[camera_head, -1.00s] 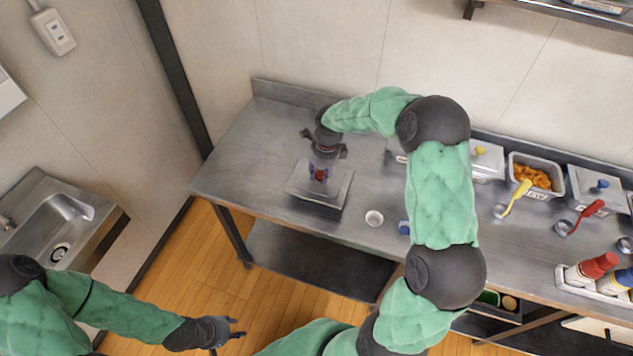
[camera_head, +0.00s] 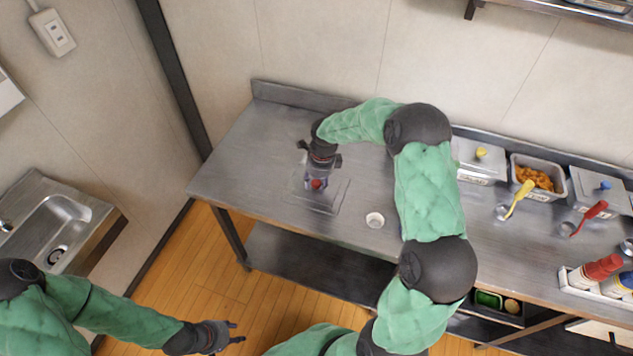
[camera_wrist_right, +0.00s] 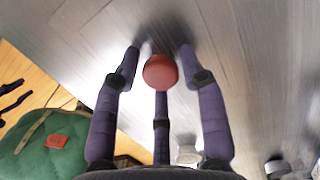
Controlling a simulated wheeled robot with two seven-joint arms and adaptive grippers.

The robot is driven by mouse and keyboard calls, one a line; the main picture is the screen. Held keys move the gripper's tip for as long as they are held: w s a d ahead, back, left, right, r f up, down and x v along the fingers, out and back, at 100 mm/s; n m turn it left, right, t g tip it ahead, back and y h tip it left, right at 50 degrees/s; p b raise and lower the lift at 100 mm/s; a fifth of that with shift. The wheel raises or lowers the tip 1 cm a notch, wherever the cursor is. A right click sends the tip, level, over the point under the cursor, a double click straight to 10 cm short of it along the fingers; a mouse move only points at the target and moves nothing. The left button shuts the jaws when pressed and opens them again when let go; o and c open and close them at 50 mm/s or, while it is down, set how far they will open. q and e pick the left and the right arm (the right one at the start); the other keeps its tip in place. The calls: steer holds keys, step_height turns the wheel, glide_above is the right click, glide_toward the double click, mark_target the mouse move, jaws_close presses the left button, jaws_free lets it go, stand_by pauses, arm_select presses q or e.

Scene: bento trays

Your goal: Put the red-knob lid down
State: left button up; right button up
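The red-knob lid (camera_head: 325,204) is a square metal plate that looks flat on the steel counter, left of centre in the head view. Its red knob (camera_head: 317,184) shows just below my right gripper (camera_head: 316,177). In the right wrist view the round red knob (camera_wrist_right: 160,72) sits between the spread purple fingers of my right gripper (camera_wrist_right: 159,55), with gaps at both sides. That gripper looks open around the knob. My left gripper (camera_head: 232,337) is over the wooden floor at lower left, its fingers apart and empty.
A small white cup (camera_head: 374,220) stands right of the lid. Further right are a lidded container with a yellow knob (camera_head: 480,153), a container of orange food (camera_head: 536,178), spoons and bottles (camera_head: 603,267). The counter left of the lid is clear.

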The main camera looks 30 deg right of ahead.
stand_by(0.3)
steer(key=shift+r, duration=0.2)
step_height(320, 180, up, 12)
steer(key=s+p, duration=0.1)
steer(key=p, duration=0.1)
steer(key=shift+d+p, duration=0.35)
steer(key=shift+d, duration=0.1)
steer(key=shift+f, duration=0.1)
